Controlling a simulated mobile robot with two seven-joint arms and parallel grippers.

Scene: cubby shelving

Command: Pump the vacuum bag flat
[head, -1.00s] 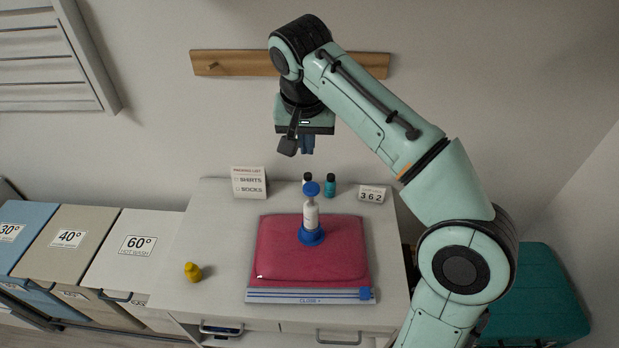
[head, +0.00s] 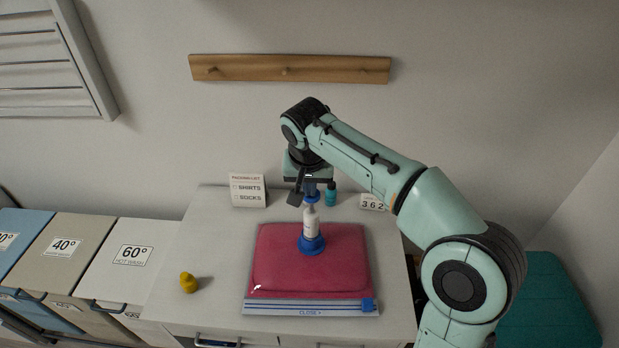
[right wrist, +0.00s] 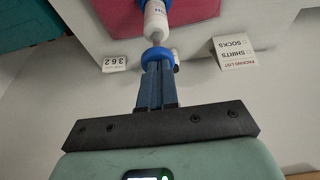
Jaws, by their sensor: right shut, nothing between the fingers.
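The red vacuum bag (head: 275,272) lies on the white cabinet top, its surface still rounded. Its strip marked "CLOSE" runs along the front edge, with a blue slider (head: 368,304) at the right end. A white pump with a blue base (head: 311,226) stands upright on the bag; its blue knob (right wrist: 157,55) is at the top. My right gripper (head: 311,187) is shut and empty, pointing down just over the knob. In the right wrist view its fingertips (right wrist: 157,66) meet or nearly meet the knob; I cannot tell whether they touch. My left gripper is not in view.
A teal bottle (head: 331,193), a packing list card (head: 248,190) and a "362" counter (head: 373,202) stand behind the bag. A yellow duck-like object (head: 188,282) is at the left. Labelled bins (head: 127,262) stand left of the cabinet.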

